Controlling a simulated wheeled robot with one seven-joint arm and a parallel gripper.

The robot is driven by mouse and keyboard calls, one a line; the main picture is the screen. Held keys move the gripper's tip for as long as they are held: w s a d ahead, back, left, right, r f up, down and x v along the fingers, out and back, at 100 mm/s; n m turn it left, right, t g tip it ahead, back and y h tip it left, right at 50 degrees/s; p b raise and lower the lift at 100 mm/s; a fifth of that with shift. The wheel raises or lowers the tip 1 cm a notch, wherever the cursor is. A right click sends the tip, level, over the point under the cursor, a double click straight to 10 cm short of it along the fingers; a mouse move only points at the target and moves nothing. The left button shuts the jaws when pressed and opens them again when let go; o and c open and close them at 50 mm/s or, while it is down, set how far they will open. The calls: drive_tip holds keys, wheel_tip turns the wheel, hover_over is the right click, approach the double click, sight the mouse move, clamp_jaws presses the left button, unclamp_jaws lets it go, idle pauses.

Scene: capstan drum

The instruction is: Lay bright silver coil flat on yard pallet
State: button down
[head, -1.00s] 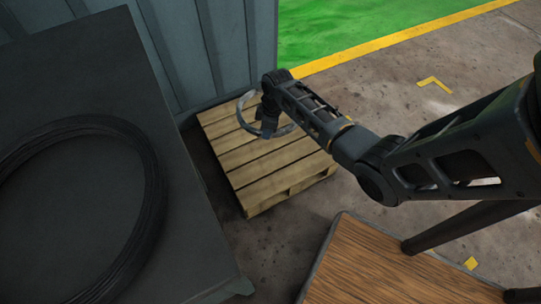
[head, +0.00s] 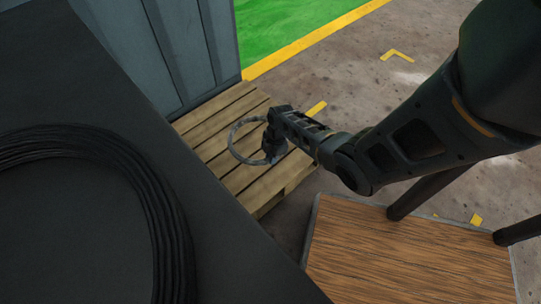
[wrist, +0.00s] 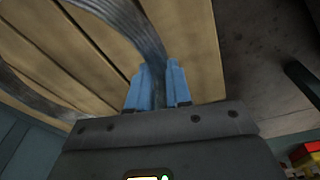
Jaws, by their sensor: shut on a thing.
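The bright silver coil (head: 233,142) is a thin grey ring over the wooden yard pallet (head: 208,116) in the head view. My gripper (head: 272,151) holds the ring at its right side. In the wrist view the blue fingers of my gripper (wrist: 157,88) are shut on the coil's strand (wrist: 143,28), with the slats of the pallet (wrist: 190,30) behind it. Another part of the coil shows at the left of the wrist view. The gap between coil and pallet is hard to judge, and I cannot tell whether they touch.
A dark coil (head: 165,215) lies on a dark flat top (head: 100,85) at the left. A grey ribbed wall (head: 190,50) stands behind the pallet. A wood-topped surface (head: 410,255) is at the lower right. Concrete floor (head: 345,85) is open beyond the pallet.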

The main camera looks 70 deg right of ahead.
drive_tip(key=b, duration=0.5)
hover_over(271, 171)
drive_tip(key=shift+d+f, duration=0.15)
drive_tip(key=shift+f, duration=1.2)
drive_tip(key=shift+d+f, duration=0.1)
drive_tip(key=shift+f, duration=1.2)
drive_tip(key=shift+f+b, duration=1)
drive_tip(key=shift+f, duration=0.15)
drive_tip(key=c, duration=1)
unclamp_jaws()
drive_tip(key=shift+f, duration=0.15)
drive_tip(key=shift+s+a+f, duration=0.1)
drive_tip(key=shift+a, duration=0.05)
